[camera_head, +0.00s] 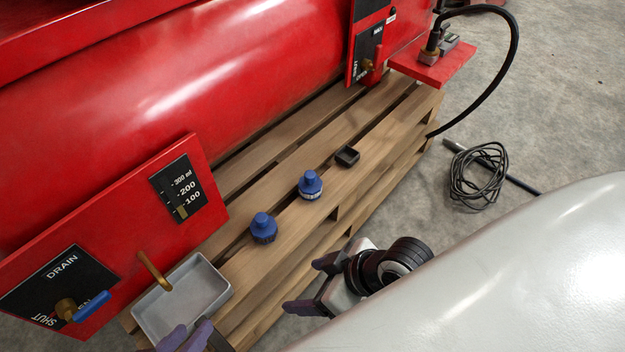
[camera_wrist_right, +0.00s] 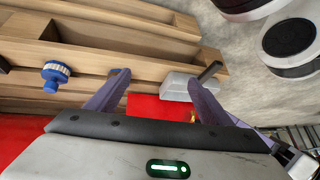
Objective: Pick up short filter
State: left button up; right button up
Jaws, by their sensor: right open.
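Two blue filters stand upright on the wooden pallet in the head view. One has a dark blue body (camera_head: 263,229); the other has a pale band (camera_head: 310,186) and stands farther right. Which is the shorter is hard to tell. A blue filter with a pale ridged band (camera_wrist_right: 55,75) shows at the left of the right wrist view, outside the fingers. My right gripper (camera_head: 308,285) is open and empty, in front of the pallet's near edge and apart from both filters; its fingers also frame the right wrist view (camera_wrist_right: 155,98). My left gripper (camera_head: 196,328), partly cut off, has its fingers apart beside the tray.
A grey tray (camera_head: 152,318) sits at the pallet's left end under a brass spout (camera_head: 153,270). A small black square holder (camera_head: 347,156) lies right of the filters. The red tank (camera_head: 190,95) rises behind. A coiled black cable (camera_head: 478,178) lies on the floor at right.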

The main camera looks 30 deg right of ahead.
jog(key=w+a+n+t+y, duration=0.2)
jog(key=w+a+y, duration=0.2)
jog(key=w+a, duration=0.1)
jog(key=m+t+h, duration=0.6)
jog(key=m+h, duration=0.1)
jog(key=h, duration=0.1)
send_near(311, 185)
jog(key=x, duration=0.1)
jog(key=b+x, duration=0.2)
jog(key=shift+d+f, duration=0.25)
jog(key=shift+d, duration=0.05)
jog(key=shift+w, duration=0.3)
jog(key=shift+w+a+f+b, duration=0.1)
jog(key=shift+w+f+b, duration=0.15)
jog(key=shift+b, duration=0.25)
jog(key=b+x, duration=0.2)
jog(key=x, duration=0.1)
jog(key=shift+w+a+f, duration=0.1)
jog(key=shift+w+a, duration=0.1)
jog(key=shift+w, duration=0.15)
jog(key=shift+w+b, duration=0.3)
jog(key=shift+w, duration=0.1)
pick_arm(q)
jog(key=d+r, duration=0.1)
jog(key=d+r+t+h, duration=0.1)
jog(key=r, duration=0.1)
jog(key=w+d+r+t+h, duration=0.1)
jog(key=shift+r, duration=0.3)
pick_arm(e)
jog(key=c, duration=1.2)
